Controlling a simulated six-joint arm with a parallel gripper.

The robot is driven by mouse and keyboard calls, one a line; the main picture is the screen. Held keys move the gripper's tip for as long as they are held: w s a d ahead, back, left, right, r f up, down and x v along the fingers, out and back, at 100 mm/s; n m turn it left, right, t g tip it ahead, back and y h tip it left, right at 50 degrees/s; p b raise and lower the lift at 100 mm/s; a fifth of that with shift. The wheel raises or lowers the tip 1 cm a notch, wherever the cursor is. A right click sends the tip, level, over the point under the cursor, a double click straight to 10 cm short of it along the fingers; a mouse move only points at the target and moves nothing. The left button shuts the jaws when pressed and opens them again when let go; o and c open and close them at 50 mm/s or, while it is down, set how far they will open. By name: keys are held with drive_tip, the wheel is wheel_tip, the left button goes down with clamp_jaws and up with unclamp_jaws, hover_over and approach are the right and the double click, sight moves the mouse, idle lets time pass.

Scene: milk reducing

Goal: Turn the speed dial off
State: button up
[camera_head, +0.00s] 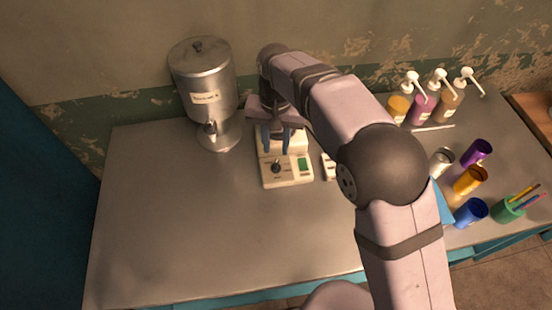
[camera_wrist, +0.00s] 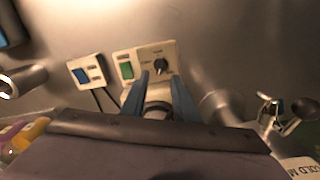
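The speed dial (camera_head: 276,168) is a black knob on the front panel of a cream machine (camera_head: 288,181), which stands on the table. In the wrist view the dial (camera_wrist: 160,65) sits beside a green switch or display (camera_wrist: 126,70), with its pointer roughly upward in that picture. My gripper (camera_head: 277,148) is above the machine, pointing down, just behind the dial in the head view. Its two blue fingers (camera_wrist: 156,82) are apart with nothing between them that I can see gripped. They look short of the dial, and any contact cannot be made out.
A metal dispenser with a tap (camera_head: 204,85) stands left of the machine. A small switch box (camera_head: 328,166) with a blue switch (camera_wrist: 82,76) is right of it, partly behind my arm. Pump bottles (camera_head: 423,108) and coloured cups (camera_head: 469,180) stand at right. The table front left is clear.

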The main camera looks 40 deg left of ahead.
sight(276, 164)
drive_tip(key=shift+m, duration=0.3)
drive_tip(key=shift+f, duration=0.1)
drive_tip(key=shift+f+p, duration=1.15)
drive_tip(key=shift+f, duration=2.45)
clamp_jaws()
